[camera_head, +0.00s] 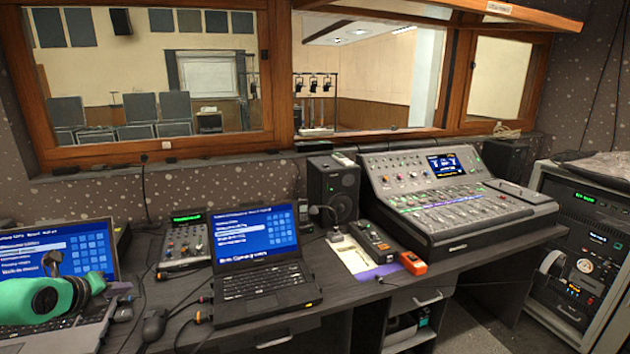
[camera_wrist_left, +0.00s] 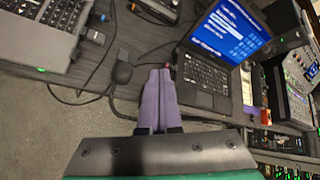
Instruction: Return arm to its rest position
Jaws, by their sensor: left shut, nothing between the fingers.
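My left arm comes in from the left in the head view, its green and black parts in front of the left laptop. My left gripper (camera_head: 119,287) is at its end, small in that view, above the left part of the desk. In the left wrist view its two purple fingers (camera_wrist_left: 160,75) are together with nothing between them. My right gripper is not in view. The large fader console (camera_head: 460,208) stands at the right of the desk, well apart from my left gripper.
A left laptop (camera_head: 60,245), a small mixer (camera_head: 184,242) and a middle laptop (camera_head: 262,282) crowd the desk, with loose cables between them. A speaker (camera_head: 333,188) and an orange-ended device (camera_head: 413,263) are further right. An equipment rack (camera_head: 590,240) stands at far right.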

